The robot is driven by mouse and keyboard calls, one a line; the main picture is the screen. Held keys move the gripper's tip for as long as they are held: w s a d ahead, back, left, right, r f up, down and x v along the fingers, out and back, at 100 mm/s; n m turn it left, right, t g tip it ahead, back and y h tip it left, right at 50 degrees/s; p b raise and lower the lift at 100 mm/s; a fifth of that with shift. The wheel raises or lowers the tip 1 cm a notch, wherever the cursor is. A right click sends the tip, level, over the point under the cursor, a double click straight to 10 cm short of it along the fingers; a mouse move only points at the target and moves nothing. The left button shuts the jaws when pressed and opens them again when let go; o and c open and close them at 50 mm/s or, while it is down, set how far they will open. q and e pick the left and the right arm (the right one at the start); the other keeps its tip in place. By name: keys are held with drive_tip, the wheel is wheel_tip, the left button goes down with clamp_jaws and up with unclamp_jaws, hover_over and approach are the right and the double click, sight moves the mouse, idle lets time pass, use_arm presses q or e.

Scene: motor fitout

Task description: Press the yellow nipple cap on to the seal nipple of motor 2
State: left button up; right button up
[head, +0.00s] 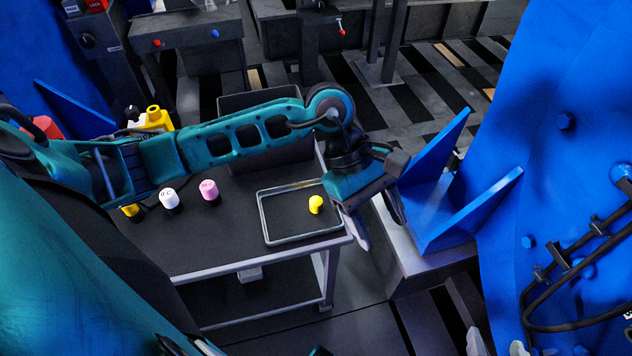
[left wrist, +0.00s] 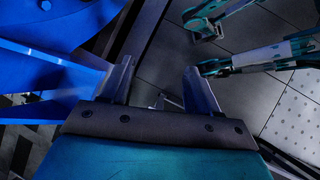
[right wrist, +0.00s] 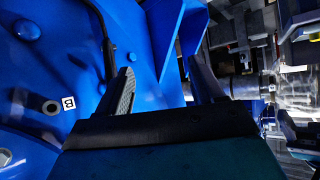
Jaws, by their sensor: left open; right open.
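The yellow cap (head: 316,204) lies in a shallow grey-rimmed tray (head: 264,222) on the dark table. My left gripper (head: 379,228) is open and empty, just right of the tray and above floor level; its open fingers also show in the left wrist view (left wrist: 160,78). My right gripper (head: 496,346) shows only its fingertips at the bottom edge of the head view. It is open and empty beside blue motor housing in the right wrist view (right wrist: 158,78). A dark stub with a hole (right wrist: 50,106) stands on the blue surface beside a "B" label. I cannot tell which fitting is motor 2's seal nipple.
A white-topped bottle (head: 169,199) and a pink-topped one (head: 209,190) stand left of the tray. A dark bin (head: 262,101) is behind my left arm. Large blue housing (head: 560,180) with brackets and black hoses fills the right side.

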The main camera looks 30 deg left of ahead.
use_arm(q)
drive_tip(key=w+a+f+m+t+y, duration=0.1)
drive_tip(key=w+a+f+m+y, duration=0.1)
drive_tip(key=w+a+y, duration=0.3)
drive_tip(key=m+t+y+b, duration=0.1)
drive_tip(key=y+b, duration=0.2)
hover_over(316, 200)
drive_tip(key=d, duration=0.1)
drive_tip(key=f, duration=0.5)
drive_tip(key=shift+s+f, duration=0.25)
drive_tip(key=shift+f, duration=0.1)
drive_tip(key=f, duration=0.2)
drive_tip(key=f+b, duration=0.1)
drive_tip(key=f, duration=0.1)
drive_tip(key=f+b, duration=0.1)
drive_tip(key=f, duration=0.1)
drive_tip(key=shift+w+a, duration=0.15)
drive_tip(key=shift+a, duration=0.25)
drive_tip(key=shift+c, duration=0.2)
drive_tip(key=shift+r, duration=0.1)
drive_tip(key=c, duration=1.1)
